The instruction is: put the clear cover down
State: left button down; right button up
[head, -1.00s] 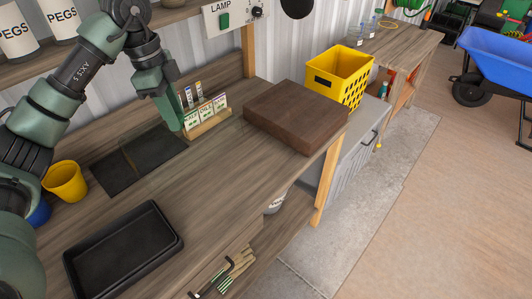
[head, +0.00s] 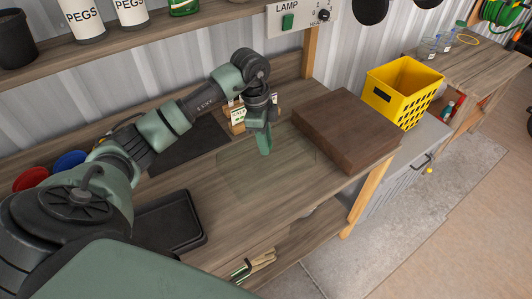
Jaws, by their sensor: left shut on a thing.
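The clear cover (head: 240,180) is a faint, see-through sheet or lid over the bare wood of the workbench (head: 300,190), in front of the brown wooden block. Its outline is hard to make out. My left gripper (head: 265,150) points down at the cover's back part and is shut on it. I cannot tell whether the cover touches the bench or hangs just above it. The black mat (head: 190,143) lies to the left of the cover, on the bench. My right gripper is not in view.
The brown block (head: 345,128) stands close to the right of the cover. A packet rack (head: 237,122) is behind my gripper, partly hidden. A black tray (head: 170,222) lies front left. A yellow crate (head: 402,90) stands beyond the block.

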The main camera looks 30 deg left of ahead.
aim_at(265, 157)
pick_arm(q)
notch_tip(265, 157, down, 2)
jog(key=shift+f, duration=0.1)
notch_tip(265, 157, down, 4)
jog(key=shift+f+p, duration=0.25)
jog(key=shift+p, duration=0.4)
jog(key=shift+f, duration=0.1)
jog(key=c, duration=1.1)
grip_release()
